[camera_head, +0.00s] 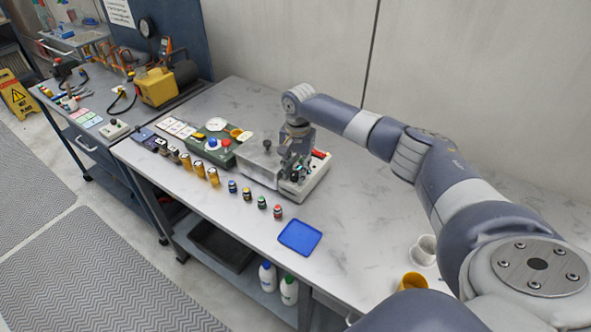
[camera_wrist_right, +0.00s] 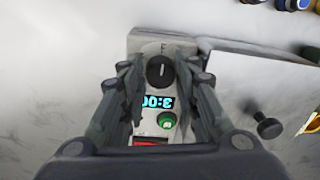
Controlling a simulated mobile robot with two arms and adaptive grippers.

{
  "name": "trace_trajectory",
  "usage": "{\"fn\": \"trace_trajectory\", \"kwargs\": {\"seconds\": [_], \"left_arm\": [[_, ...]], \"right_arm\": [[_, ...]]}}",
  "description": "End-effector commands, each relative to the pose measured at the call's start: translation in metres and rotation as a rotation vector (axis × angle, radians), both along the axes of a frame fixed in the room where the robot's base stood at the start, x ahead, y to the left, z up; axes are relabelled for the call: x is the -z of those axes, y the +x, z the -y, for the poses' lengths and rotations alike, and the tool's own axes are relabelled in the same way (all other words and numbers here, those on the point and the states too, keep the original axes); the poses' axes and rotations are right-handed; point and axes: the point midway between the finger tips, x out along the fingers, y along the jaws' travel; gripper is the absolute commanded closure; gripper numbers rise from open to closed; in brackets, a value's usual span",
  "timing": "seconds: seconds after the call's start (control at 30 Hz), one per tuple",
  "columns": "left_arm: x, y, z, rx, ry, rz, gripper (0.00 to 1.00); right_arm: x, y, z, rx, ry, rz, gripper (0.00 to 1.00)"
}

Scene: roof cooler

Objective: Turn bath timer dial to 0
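The bath timer (camera_head: 304,186) is a small pale box on the bench, partly hidden under my right gripper. In the right wrist view its black dial (camera_wrist_right: 160,71) lies between the fingertips, with a light pointer mark near upright in the picture. Its display (camera_wrist_right: 158,102) appears upside down and reads about 3:00, partly covered by a finger. A green button (camera_wrist_right: 166,120) and a red part (camera_wrist_right: 151,142) are below it. My right gripper (camera_wrist_right: 160,78) is open around the dial; I cannot tell whether the fingers touch it. My left gripper is not in view.
A metal bath box (camera_head: 260,162) stands directly left of the timer, with a black knob (camera_wrist_right: 268,127). Several small capped bottles (camera_head: 247,194) line the bench front. A blue tray (camera_head: 300,237) and white cup (camera_head: 424,250) lie to the right. The bench is clear between them.

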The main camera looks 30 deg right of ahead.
Motion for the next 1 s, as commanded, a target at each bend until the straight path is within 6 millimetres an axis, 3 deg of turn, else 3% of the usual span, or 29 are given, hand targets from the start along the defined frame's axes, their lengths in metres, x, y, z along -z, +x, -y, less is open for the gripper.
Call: {"fn": "trace_trajectory", "kwargs": {"seconds": [0.03, 0.1, 0.57, 1.0], "left_arm": [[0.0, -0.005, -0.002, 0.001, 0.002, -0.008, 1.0], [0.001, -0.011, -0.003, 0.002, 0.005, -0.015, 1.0], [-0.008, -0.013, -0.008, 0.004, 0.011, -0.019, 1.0], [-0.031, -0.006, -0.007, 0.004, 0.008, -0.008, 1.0]], "right_arm": [[0.0, 0.0, 0.0, 0.0, 0.0, 0.0, 0.89], [0.0, 0.0, 0.0, 0.0, 0.0, 0.0, 0.99], [-0.003, 0.0, 0.0, -0.087, 0.001, -0.001, 0.99], [-0.003, 0.001, 0.0, -0.459, 0.004, 0.0, 0.99]]}}
